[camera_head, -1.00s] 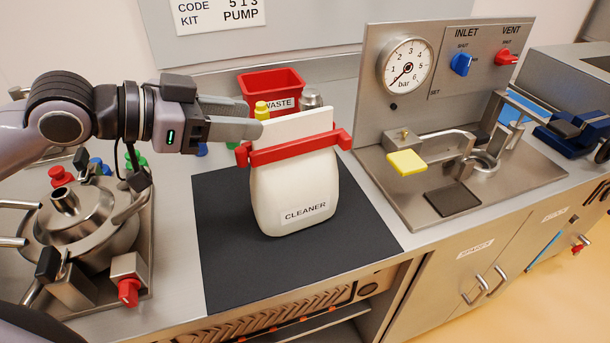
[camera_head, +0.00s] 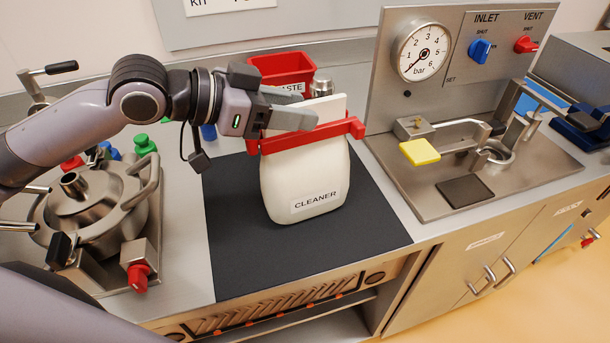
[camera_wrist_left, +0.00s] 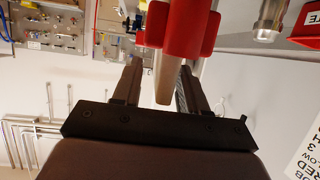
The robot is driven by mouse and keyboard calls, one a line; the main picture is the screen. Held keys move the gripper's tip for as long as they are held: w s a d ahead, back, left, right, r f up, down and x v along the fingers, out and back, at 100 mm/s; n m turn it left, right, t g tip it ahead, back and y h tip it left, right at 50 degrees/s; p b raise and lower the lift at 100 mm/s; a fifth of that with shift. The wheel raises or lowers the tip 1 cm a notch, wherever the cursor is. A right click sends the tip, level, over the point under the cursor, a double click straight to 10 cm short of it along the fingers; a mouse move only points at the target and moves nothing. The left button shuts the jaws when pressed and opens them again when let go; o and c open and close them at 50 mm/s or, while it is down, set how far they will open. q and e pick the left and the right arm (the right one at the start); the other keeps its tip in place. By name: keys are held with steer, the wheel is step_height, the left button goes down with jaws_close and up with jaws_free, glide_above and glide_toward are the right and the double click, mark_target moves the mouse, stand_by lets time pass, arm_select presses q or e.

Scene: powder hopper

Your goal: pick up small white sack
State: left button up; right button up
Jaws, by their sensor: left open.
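The white sack (camera_head: 300,185), labelled CLEANER, stands upright on the black mat (camera_head: 232,262). A red clip (camera_head: 318,134) runs across it just below its top edge. My left gripper (camera_head: 300,108) is open at the sack's top, above the clip, and covers part of that top in the head view. In the left wrist view, the sack's pale top edge (camera_wrist_left: 165,78) is between the two open fingers of my left gripper (camera_wrist_left: 160,80), with the red clip (camera_wrist_left: 180,28) beyond. I cannot tell whether either finger touches the sack. My right gripper is not in view.
A steel vessel (camera_head: 92,212) with red knobs stands left of the mat. A red WASTE bin (camera_head: 283,70) is behind the sack. The gauge panel (camera_head: 447,70) and its steel base with a yellow pad (camera_head: 420,152) stand to the right. The mat's front is clear.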

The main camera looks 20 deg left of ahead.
arm_select(q)
steer(key=shift+w+d+f, duration=0.15)
steer(key=shift+w+d, duration=0.05)
steer(key=shift+d, duration=0.05)
jaws_close()
stand_by(1.3)
